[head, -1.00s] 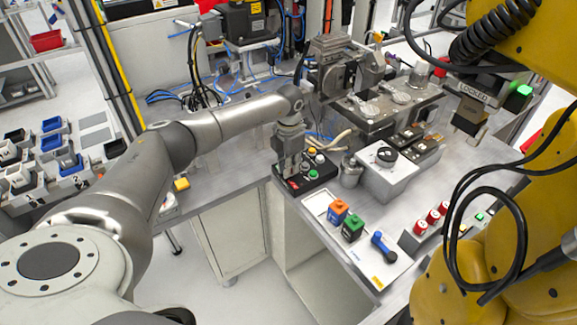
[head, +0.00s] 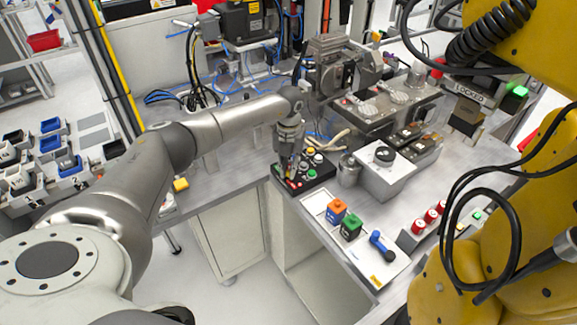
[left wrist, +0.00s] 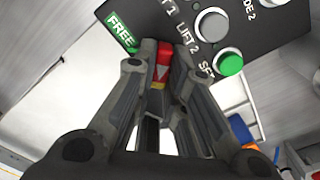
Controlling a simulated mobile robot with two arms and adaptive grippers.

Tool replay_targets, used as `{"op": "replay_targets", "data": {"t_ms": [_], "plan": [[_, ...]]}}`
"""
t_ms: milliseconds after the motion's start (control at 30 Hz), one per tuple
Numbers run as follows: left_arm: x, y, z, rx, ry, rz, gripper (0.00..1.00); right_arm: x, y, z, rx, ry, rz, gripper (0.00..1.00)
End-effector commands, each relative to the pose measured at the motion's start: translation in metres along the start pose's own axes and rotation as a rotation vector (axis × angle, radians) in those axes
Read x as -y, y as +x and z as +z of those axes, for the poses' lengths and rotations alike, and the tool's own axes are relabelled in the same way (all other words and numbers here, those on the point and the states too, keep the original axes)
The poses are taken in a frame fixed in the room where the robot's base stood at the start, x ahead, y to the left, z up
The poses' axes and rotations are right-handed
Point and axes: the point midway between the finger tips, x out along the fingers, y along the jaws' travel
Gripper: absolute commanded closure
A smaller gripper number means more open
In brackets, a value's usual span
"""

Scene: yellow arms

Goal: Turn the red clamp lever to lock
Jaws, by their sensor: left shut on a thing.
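The black control box (head: 318,168) sits at the near left corner of the grey workbench, with several coloured buttons on top. My left gripper (head: 289,177) reaches down onto the box's left end. In the left wrist view my left gripper (left wrist: 162,78) is shut on the red clamp lever (left wrist: 164,62), a small red piece with a yellow band. A green FREE label (left wrist: 121,31) lies beside the lever. The fingers hide much of the lever, and the head view barely shows it. My right gripper is not in view.
A white panel (head: 345,262) with orange, green and blue pieces lies in front of the box. A grey unit with a black knob (head: 385,155) stands to the right. Pliers (head: 330,141) lie behind the box. A large yellow arm (head: 500,215) fills the right side.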

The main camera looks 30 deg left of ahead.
Motion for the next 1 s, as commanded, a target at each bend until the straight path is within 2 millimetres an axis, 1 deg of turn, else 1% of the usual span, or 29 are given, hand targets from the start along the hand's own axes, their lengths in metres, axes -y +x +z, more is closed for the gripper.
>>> {"op": "replay_targets", "data": {"t_ms": [200,600,633,767,1000], "plan": [[0.0001,-0.0020,0.0017,0.005,-0.036,-0.002,1.00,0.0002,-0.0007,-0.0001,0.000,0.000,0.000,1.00],[0.0001,-0.0021,0.0019,0.005,-0.041,-0.002,1.00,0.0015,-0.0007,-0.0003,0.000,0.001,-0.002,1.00],[0.0001,-0.0021,0.0019,0.006,-0.041,-0.002,0.84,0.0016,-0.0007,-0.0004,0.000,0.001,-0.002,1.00],[0.0001,-0.0016,0.0015,0.004,-0.040,-0.002,0.67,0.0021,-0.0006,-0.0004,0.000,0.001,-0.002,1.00],[0.0003,-0.0007,0.0006,0.002,-0.038,-0.001,0.66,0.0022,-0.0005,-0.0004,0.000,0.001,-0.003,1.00]]}}
